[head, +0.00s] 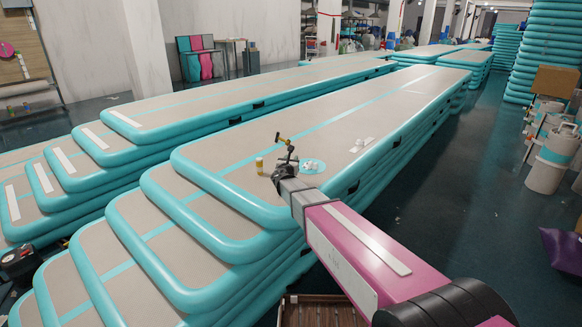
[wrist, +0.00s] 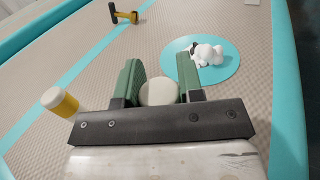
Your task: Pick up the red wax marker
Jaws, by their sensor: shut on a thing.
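My gripper (wrist: 160,78) has green finger pads closed on a pale, cream-coloured round-ended thing (wrist: 158,92) in the wrist view. No red shows on its visible part, and I cannot tell whether it is the red wax marker. In the head view my gripper (head: 287,168) is over the front part of the middle inflatable track, small and dark, and what it holds cannot be made out there. I see no clearly red marker on the track in either view.
A yellow cylinder with a white top (wrist: 60,102) stands left of my gripper. A teal disc (wrist: 218,74) with a white figure (wrist: 206,53) lies right. A black-and-yellow tool (wrist: 123,16) lies beyond. White items (head: 362,143) sit farther along the beige track (head: 400,100).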

